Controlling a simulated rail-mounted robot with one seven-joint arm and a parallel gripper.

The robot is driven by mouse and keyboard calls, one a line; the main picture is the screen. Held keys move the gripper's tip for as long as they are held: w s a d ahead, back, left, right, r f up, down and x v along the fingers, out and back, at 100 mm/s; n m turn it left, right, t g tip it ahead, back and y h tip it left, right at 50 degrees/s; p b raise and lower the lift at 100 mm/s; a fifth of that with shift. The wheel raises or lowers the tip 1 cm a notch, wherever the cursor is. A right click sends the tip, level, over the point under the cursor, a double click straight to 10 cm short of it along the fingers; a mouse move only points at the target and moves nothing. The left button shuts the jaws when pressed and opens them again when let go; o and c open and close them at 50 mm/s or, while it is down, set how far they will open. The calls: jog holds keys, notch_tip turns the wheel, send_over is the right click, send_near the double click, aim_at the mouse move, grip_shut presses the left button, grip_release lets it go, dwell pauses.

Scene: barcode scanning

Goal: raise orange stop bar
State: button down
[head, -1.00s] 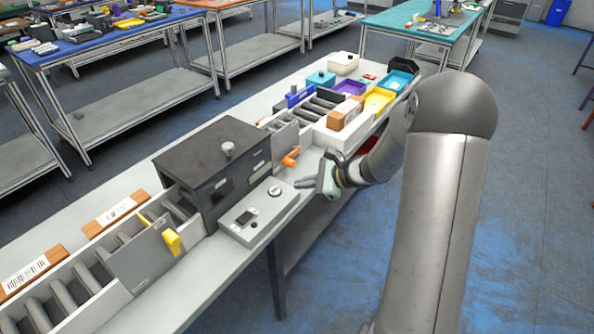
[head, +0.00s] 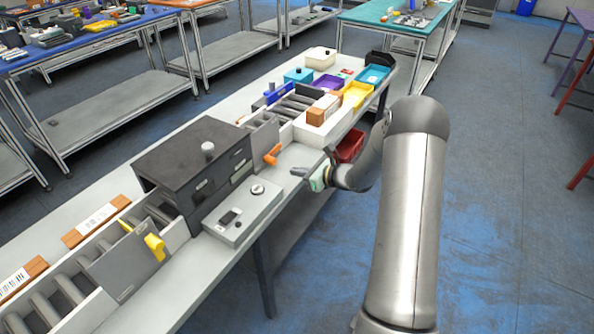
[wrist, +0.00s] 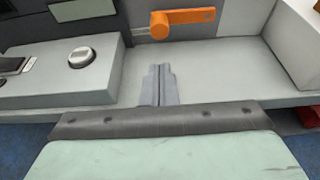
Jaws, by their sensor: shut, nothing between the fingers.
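The orange stop bar handle (head: 272,154) sticks out from a grey plate (head: 264,139) at the exit side of the dark scanner box. In the wrist view the orange handle (wrist: 182,20) lies across the top, a little right of centre. My gripper (head: 302,171) is beside the table's front edge, to the right of and nearer than the handle. In the wrist view my gripper's fingers (wrist: 158,84) are together and empty, pointing toward the handle with a gap between them.
A control box with a round knob (head: 257,189) stands left of my gripper. The dark scanner box (head: 190,150) is behind it. A yellow handle (head: 155,246) is on the near conveyor. Coloured trays, including a yellow one (head: 358,95), stand at the far end. A red bin (head: 350,146) is by my wrist.

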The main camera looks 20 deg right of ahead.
aim_at(281, 178)
jog(key=p+x, duration=0.1)
jog(key=x, duration=0.6)
jog(key=shift+w+a+f, duration=0.15)
jog(key=shift+w, duration=0.05)
